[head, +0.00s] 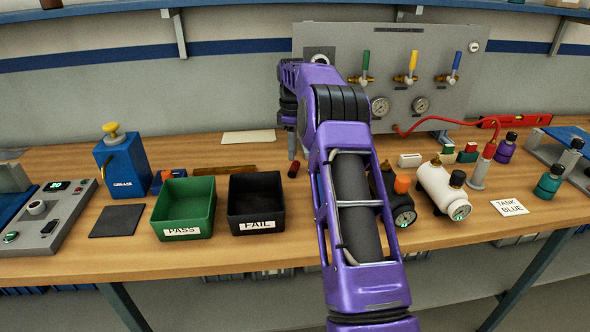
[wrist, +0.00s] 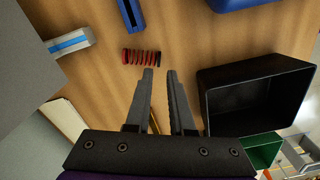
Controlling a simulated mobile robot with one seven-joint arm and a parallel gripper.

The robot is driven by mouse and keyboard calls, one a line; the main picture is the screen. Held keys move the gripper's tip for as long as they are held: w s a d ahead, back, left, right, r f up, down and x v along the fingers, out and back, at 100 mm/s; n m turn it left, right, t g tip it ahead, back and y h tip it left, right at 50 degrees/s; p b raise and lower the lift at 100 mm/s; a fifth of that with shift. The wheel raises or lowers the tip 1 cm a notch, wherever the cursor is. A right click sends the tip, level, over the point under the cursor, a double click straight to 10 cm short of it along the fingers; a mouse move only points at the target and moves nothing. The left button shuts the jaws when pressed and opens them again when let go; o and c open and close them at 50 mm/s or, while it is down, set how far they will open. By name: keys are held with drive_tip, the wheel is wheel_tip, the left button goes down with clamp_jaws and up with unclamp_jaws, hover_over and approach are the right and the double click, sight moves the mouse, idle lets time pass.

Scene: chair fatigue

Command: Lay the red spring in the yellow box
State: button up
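The red spring (head: 293,169) lies on the wooden bench to the right of the black FAIL box. In the wrist view the red spring (wrist: 141,57), with dark gaps between its coils, lies flat just beyond my fingertips. My gripper (head: 291,146) points down above the bench near it. In the wrist view my gripper (wrist: 161,74) has a gap between its fingers and nothing in it. The spring is slightly left of the fingertips. No yellow box shows in either view.
The green PASS box (head: 184,208) and black FAIL box (head: 256,201) stand open at the left. The black box shows right of my fingers in the wrist view (wrist: 258,95). A blue GREASE container (head: 122,165) stands farther left. Gauged cylinders (head: 443,188) stand right of my arm.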

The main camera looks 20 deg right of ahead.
sight(292, 171)
drive_tip(key=shift+w+f, duration=0.15)
drive_tip(key=shift+f, duration=3.2)
clamp_jaws()
